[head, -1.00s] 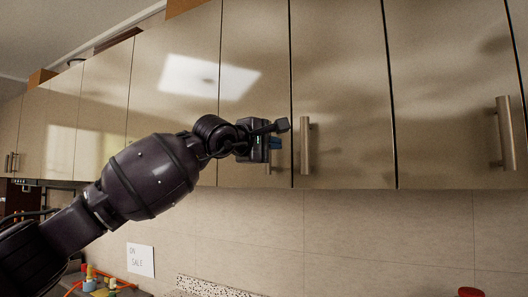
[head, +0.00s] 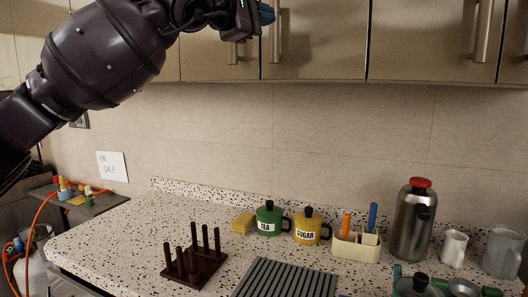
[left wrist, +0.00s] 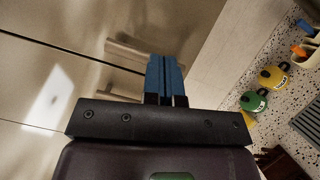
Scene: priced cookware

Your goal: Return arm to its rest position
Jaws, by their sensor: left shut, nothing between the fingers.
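My left arm comes in from the left in the head view, raised above the counter. My left gripper (head: 266,13) is at the top edge of the view, in front of the wall cabinets (head: 320,45) and near a vertical bar handle (head: 275,32). In the left wrist view its blue fingers (left wrist: 166,78) are together with nothing between them, and a cabinet handle (left wrist: 128,55) shows just beyond and to the left of them. The cabinet doors in view are closed. My right gripper is not in view.
On the speckled counter (head: 120,235) stand a dark peg rack (head: 195,262), a green tea pot (head: 268,220), a yellow sugar pot (head: 308,228), a utensil holder (head: 355,246), a steel flask (head: 414,222) and a ribbed grey rack (head: 285,280).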

